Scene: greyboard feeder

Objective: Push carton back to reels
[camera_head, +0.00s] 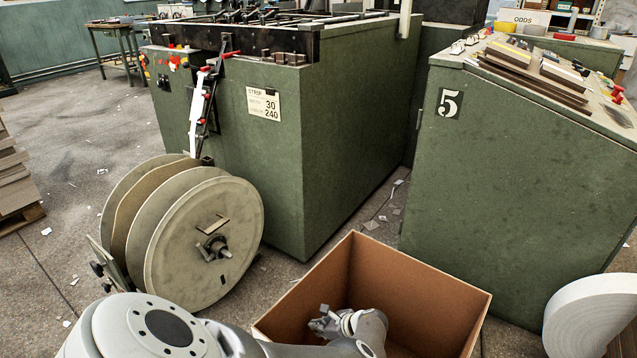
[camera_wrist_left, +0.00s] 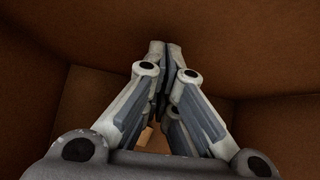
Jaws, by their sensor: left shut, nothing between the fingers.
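An open brown carton (camera_head: 425,285) stands on the floor at the bottom middle of the head view. My left arm reaches over its near left edge, and my left gripper (camera_head: 322,324) is inside the carton. In the left wrist view the gripper (camera_wrist_left: 165,52) is shut and empty, with its fingertips together near a brown carton wall (camera_wrist_left: 225,35). I cannot tell whether the tips touch that wall. Large grey-beige reels (camera_head: 180,240) stand left of the carton, in front of the green machine. My right gripper is not in view.
A green machine (camera_head: 320,150) marked 30/240 stands behind the carton. A green cabinet (camera_head: 500,190) marked 5 stands to its right. A pale round roll (camera_head: 592,318) is at the lower right. Paper scraps litter the floor between machine and cabinet. Stacked board (camera_head: 12,180) sits far left.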

